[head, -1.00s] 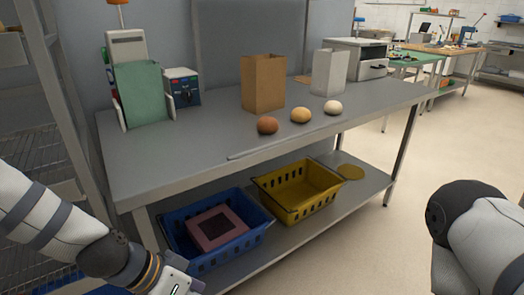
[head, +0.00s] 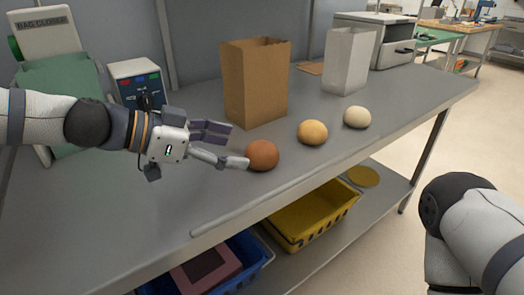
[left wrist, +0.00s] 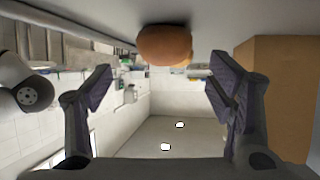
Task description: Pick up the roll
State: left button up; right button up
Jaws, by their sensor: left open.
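Three round rolls sit in a row on the grey table: a brown one (head: 263,156), a golden one (head: 312,132) and a pale one (head: 357,117). My left gripper (head: 236,146) is open and empty, just left of the brown roll, with its fingers pointing at it. In the head view the nearer fingertip overlaps the roll's left edge; I cannot tell if they touch. In the left wrist view the brown roll (left wrist: 165,42) is ahead, between the open fingers (left wrist: 160,90), and mostly hides another roll behind it. My right gripper is out of view.
A brown paper bag (head: 255,85) stands close behind the brown roll, and a white bag (head: 350,60) stands farther right. A bag closer (head: 45,45) is at the left. Yellow (head: 310,215) and blue (head: 245,265) baskets are on the lower shelf. The table front is clear.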

aim_at(251, 150)
pick_arm(q)
jog(key=x, duration=0.6)
jog(key=shift+w+d+f, duration=0.15)
jog(key=shift+w, duration=0.2)
jog(key=c, duration=1.1)
